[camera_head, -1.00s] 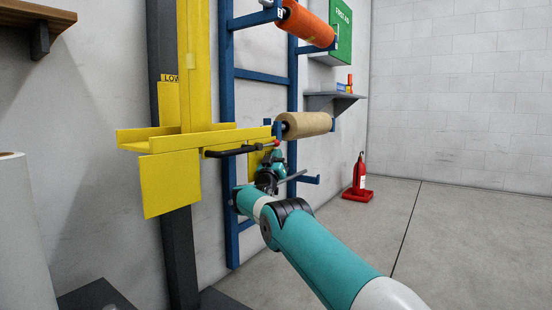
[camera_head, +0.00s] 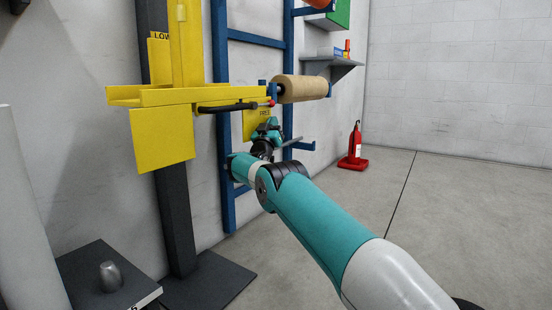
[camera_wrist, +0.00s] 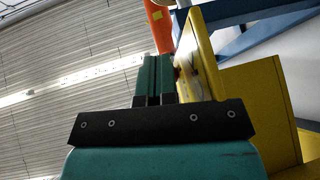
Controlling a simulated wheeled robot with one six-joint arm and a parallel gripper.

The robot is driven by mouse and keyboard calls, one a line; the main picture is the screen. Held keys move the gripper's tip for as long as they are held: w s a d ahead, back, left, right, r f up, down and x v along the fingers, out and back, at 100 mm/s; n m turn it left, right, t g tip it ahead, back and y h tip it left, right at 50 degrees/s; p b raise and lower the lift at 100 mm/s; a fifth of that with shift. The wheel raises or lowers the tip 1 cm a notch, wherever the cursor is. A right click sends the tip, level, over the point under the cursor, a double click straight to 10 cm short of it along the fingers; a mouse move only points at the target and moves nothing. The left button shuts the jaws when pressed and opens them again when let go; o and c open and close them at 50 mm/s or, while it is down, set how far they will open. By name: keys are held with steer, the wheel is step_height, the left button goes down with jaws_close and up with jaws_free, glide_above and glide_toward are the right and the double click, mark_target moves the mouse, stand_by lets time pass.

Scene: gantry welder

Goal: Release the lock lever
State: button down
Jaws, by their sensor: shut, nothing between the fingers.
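The lock lever (camera_head: 232,107) is a dark bar with a red knob (camera_head: 271,103) at its right end. It lies nearly level along the front of the yellow carriage (camera_head: 180,97). A yellow plate (camera_head: 252,128) marked FREE hangs below the knob. My gripper (camera_head: 270,124) is just below the knob, in front of the plate, and looks apart from the lever. In the wrist view its two teal fingers (camera_wrist: 155,78) are together with nothing between them, close to a yellow plate (camera_wrist: 200,55).
A blue rack (camera_head: 222,130) with a tan roll (camera_head: 300,88) stands behind the carriage. A dark post (camera_head: 175,220) stands below it. A red extinguisher (camera_head: 355,143) stands on the floor at right.

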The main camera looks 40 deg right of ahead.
step_height(320, 180, down, 11)
steer(key=s+a+p, duration=0.1)
steer(key=s+p, duration=0.1)
steer(key=p, duration=0.1)
steer(key=shift+s+p, duration=0.25)
steer(key=shift+p, duration=0.1)
steer(key=shift+a+y, duration=0.1)
steer(key=shift+y, duration=0.2)
